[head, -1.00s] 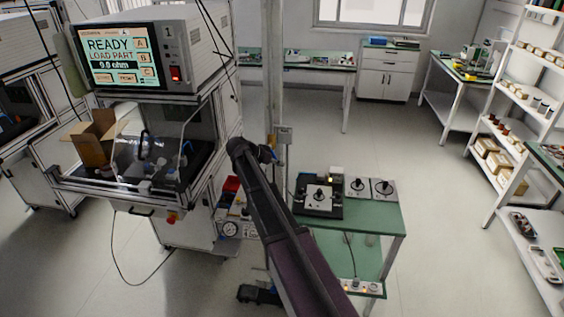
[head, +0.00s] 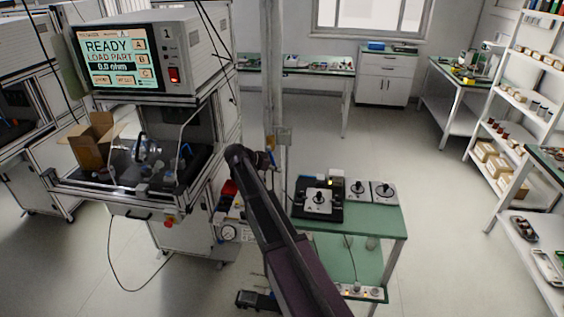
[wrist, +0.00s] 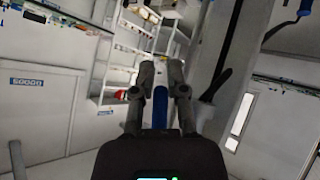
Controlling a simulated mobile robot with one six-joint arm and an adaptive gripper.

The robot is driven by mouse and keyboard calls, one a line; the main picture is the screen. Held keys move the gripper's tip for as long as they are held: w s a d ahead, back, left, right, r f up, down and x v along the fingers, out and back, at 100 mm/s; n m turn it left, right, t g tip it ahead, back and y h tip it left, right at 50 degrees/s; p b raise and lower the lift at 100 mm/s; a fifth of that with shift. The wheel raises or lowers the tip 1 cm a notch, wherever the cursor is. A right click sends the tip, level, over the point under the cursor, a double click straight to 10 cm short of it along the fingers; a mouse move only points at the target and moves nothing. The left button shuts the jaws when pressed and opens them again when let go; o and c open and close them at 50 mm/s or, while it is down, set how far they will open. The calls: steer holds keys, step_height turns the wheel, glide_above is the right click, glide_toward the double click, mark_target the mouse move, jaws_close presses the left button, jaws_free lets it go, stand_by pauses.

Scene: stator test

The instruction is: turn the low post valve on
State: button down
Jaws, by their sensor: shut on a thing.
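In the wrist view, my gripper (wrist: 161,75) has its two fingers on either side of a narrow blue handle (wrist: 160,106), and it is shut on it. The handle lies lengthwise between the fingers. In the head view, my dark arm reaches up from the bottom to the grey post (head: 271,75). My gripper is beside the post, mostly hidden behind my wrist joint. The valve body and the exact angle of its handle cannot be made out there.
The test station (head: 130,190) stands left of my arm, its screen (head: 112,55) reading READY LOAD PART. A green-topped cart (head: 375,220) with black and white devices stands close on the right. White shelves (head: 500,145) are at far right. The floor between is clear.

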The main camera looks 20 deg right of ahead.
steer(key=s+d+r+m+g+y+p, duration=0.1)
steer(key=s+d+m+g+y+p, duration=0.15)
steer(key=s+y+p, duration=0.4)
steer(key=w+d+r+m+y+p, duration=0.2)
steer(key=d+r+m+y+p, duration=0.1)
steer(key=r+p, duration=0.4)
steer(key=w+d+r+m+y+p, duration=0.3)
steer(key=d+r+m+y+p, duration=0.1)
steer(key=r+p, duration=0.4)
steer(key=shift+m+y+p, duration=0.55)
steer(key=shift+m+p, duration=0.1)
steer(key=shift+p, duration=0.05)
steer(key=shift+f+t, duration=0.1)
steer(key=shift+t, duration=0.15)
steer(key=a+r+b+x, duration=0.1)
steer(key=a+b+x, duration=0.1)
steer(key=b+x, duration=0.9)
steer(key=shift+w+a+f, duration=0.35)
steer(key=shift+a+f, duration=0.15)
steer(key=shift+f, duration=0.25)
steer(key=shift+a, duration=0.15)
